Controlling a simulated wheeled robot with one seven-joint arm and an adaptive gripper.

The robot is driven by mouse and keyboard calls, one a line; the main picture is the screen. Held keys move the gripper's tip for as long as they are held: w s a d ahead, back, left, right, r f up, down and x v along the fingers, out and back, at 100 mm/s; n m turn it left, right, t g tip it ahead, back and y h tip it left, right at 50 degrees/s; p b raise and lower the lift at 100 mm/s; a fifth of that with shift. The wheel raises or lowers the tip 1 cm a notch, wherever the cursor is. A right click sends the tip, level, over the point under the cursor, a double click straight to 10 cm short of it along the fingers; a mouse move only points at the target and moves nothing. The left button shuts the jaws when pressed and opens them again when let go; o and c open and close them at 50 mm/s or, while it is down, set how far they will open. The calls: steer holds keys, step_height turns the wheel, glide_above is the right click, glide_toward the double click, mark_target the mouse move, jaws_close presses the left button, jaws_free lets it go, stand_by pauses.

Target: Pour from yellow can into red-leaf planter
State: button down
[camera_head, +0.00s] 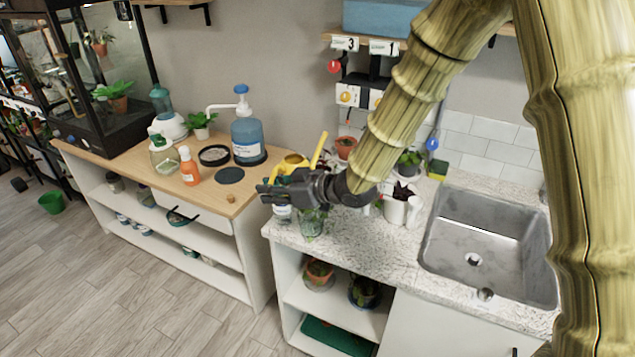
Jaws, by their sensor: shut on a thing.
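The yellow can (291,164) is in the middle of the head view, its spout pointing up and right. My gripper (268,190) is in front of its lower part and hides much of it. The gripper is shut on the can, above the gap between the wooden counter and the speckled counter. A white planter (394,211) with dark red leaves (403,193) stands on the speckled counter, right of my gripper and partly behind my arm. Whether the can touches anything below is hidden.
A metal sink (481,245) is set in the speckled counter (340,250) at right. Clear jars stand below my gripper. A blue pump bottle (247,139), an orange bottle (188,167) and a black dish (214,155) stand on the wooden counter. Small potted plants line the back.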

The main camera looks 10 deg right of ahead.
steer(key=shift+s+a+r+p, duration=0.55)
steer(key=shift+s+a+r, duration=0.85)
steer(key=shift+r, duration=0.15)
